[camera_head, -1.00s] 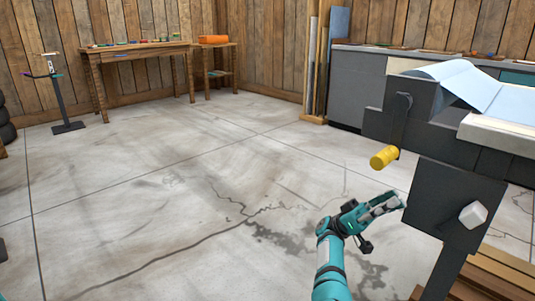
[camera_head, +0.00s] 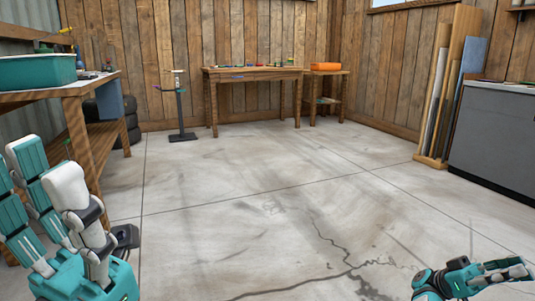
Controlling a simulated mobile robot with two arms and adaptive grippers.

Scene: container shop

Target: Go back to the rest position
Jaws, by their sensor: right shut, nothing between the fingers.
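My right gripper (camera_head: 515,270) is at the lower right edge of the head view, low over the floor and pointing right. It is shut and empty, and touches nothing that I can see. Teal and white links of my own stand at the lower left. I cannot make out my left gripper's fingers there.
A workbench with a teal bin (camera_head: 38,72) stands at the left, close to my links. A grey cabinet (camera_head: 495,140) is at right. The middle floor (camera_head: 260,200) is clear.

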